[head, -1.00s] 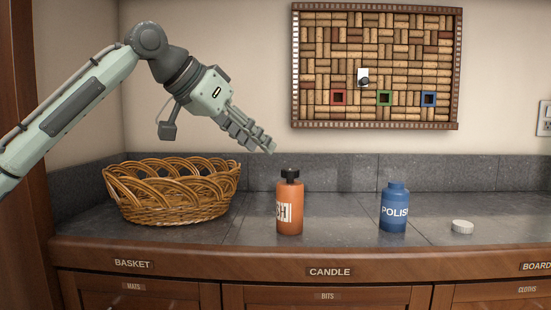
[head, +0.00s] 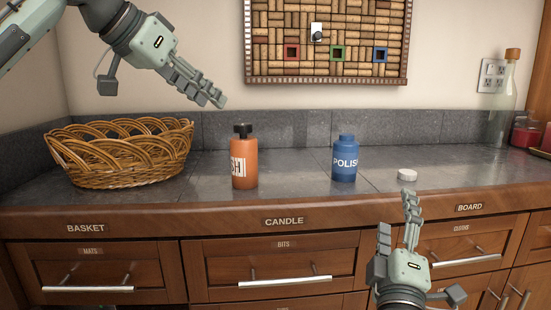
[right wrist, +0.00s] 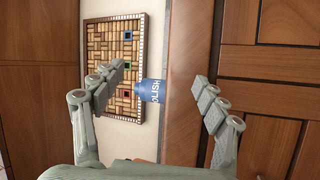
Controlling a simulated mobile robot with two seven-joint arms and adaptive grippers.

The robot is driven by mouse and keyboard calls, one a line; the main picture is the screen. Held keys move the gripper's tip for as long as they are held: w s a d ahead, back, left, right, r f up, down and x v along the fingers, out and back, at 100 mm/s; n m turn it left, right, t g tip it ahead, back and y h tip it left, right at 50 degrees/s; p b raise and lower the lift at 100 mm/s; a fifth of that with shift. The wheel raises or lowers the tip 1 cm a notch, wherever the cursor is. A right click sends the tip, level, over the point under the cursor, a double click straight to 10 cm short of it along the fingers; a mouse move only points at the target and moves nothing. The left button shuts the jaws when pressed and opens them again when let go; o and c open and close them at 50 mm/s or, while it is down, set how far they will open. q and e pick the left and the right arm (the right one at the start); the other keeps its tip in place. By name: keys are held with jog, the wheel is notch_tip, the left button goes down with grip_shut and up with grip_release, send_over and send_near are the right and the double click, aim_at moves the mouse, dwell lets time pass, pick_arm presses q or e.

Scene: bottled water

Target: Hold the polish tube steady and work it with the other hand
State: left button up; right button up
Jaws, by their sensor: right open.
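The polish tube (head: 344,163) is a blue bottle lettered in white, upright on the grey counter. A small white cap (head: 407,175) lies on the counter to its right. The tube also shows in the right wrist view (right wrist: 152,91), sideways between the spread fingers and clear of them. My right gripper (head: 398,209) is open and empty, at the counter's front edge, below and right of the tube.
An orange bottle (head: 244,165) with a black top stands left of the tube. A wicker basket (head: 122,163) is further left. A glass bottle (head: 503,115) and red jars (head: 525,133) stand at the far right. A cork board (head: 328,42) hangs behind.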

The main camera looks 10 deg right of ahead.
aim_at(255, 151)
jog(key=w+a+r+n+t+y, duration=0.2)
jog(key=a+r+n+y, duration=0.5)
jog(key=n+y, duration=0.25)
jog(key=w+a+r+n+t+y, duration=0.3)
jog(key=a+r+n+y, duration=0.4)
jog(key=n, duration=0.3)
jog(key=w+a+f+n+g+y, duration=0.1)
jog(key=w+a+n+g+y, duration=0.1)
jog(key=n+g, duration=0.2)
jog(key=w+a+f+n+g+y, duration=0.1)
jog(key=w+a+n+g+y, duration=0.1)
jog(key=n+g, duration=0.3)
jog(key=w+a+f+n+g+y, duration=0.2)
jog(key=n+g, duration=0.2)
jog(key=n, duration=0.4)
jog(key=shift+a+g+y, duration=0.3)
jog(key=shift+a+y, duration=0.05)
jog(key=shift+a, duration=0.05)
jog(key=shift+w+f, duration=0.15)
jog(key=shift+f, duration=0.15)
jog(key=shift+w+a, duration=0.1)
jog(key=shift+w, duration=0.05)
jog(key=x, duration=0.7)
jog(key=shift+a+f, duration=0.2)
jog(key=shift+f, duration=0.05)
jog(key=shift+c, duration=0.5)
jog(key=c, duration=1.3)
